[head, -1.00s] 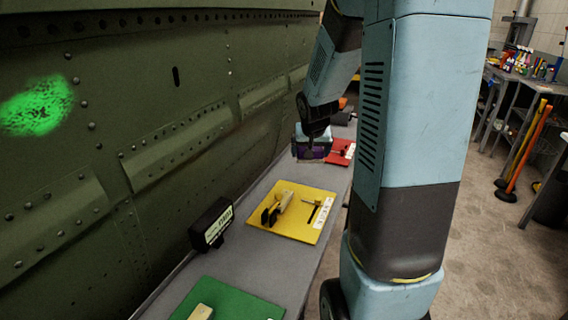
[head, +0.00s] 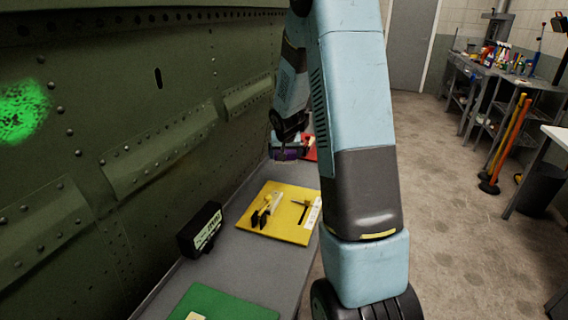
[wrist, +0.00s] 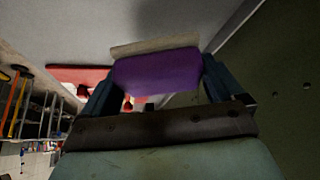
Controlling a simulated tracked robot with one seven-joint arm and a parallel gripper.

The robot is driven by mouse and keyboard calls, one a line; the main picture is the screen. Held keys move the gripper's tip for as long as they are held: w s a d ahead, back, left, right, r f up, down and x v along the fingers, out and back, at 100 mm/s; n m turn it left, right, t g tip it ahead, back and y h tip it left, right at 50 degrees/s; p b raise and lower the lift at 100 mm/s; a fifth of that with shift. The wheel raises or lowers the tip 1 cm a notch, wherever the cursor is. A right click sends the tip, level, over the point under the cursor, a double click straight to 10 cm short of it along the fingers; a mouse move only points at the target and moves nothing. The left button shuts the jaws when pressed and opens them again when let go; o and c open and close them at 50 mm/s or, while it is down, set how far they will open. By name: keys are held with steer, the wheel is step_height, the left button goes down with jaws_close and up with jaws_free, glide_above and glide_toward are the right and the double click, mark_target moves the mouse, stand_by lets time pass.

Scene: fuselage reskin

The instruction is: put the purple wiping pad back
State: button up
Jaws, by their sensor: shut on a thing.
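The purple wiping pad (wrist: 160,70) is between the two fingers of my gripper (wrist: 160,84) in the wrist view, with a pale strip along its far edge. My gripper is shut on it. In the head view the pad (head: 287,154) shows as a small purple patch under my gripper (head: 288,142), at the far part of the grey bench by the green fuselage skin. My arm hides part of that area. I cannot tell whether the pad touches the bench.
A red mat (head: 310,149) lies just right of my gripper. Nearer on the bench are a yellow mat (head: 291,227) with tools, a black labelled box (head: 200,230) and a green mat (head: 232,307). The fuselage skin (head: 110,100) walls off the left; open floor lies right.

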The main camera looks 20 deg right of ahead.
mark_target(284, 170)
steer(key=shift+x, duration=1.1)
steer(key=f, duration=0.3)
steer(key=shift+w+a, duration=0.1)
steer(key=shift+w, duration=0.2)
steer(key=o, duration=0.6)
steer(key=shift+c, duration=0.2)
steer(key=shift+r, duration=0.1)
steer(key=s+a+r+n, duration=0.1)
steer(key=s+a+r, duration=0.3)
steer(key=s+r, duration=0.7)
steer(key=s+a+r+n, duration=0.1)
steer(key=s+a+r, duration=0.4)
steer(key=s+r, duration=0.5)
steer(key=s+a+r+n+y, duration=0.1)
steer(key=s+a+r, duration=0.2)
steer(key=s, duration=0.6)
steer(key=s+a+r+n+y, duration=0.1)
steer(key=s+a+r, duration=0.2)
steer(key=s, duration=0.6)
steer(key=shift+s+a+r+n, duration=0.25)
steer(key=shift+a+r+n, duration=0.05)
steer(key=shift+a+r, duration=0.15)
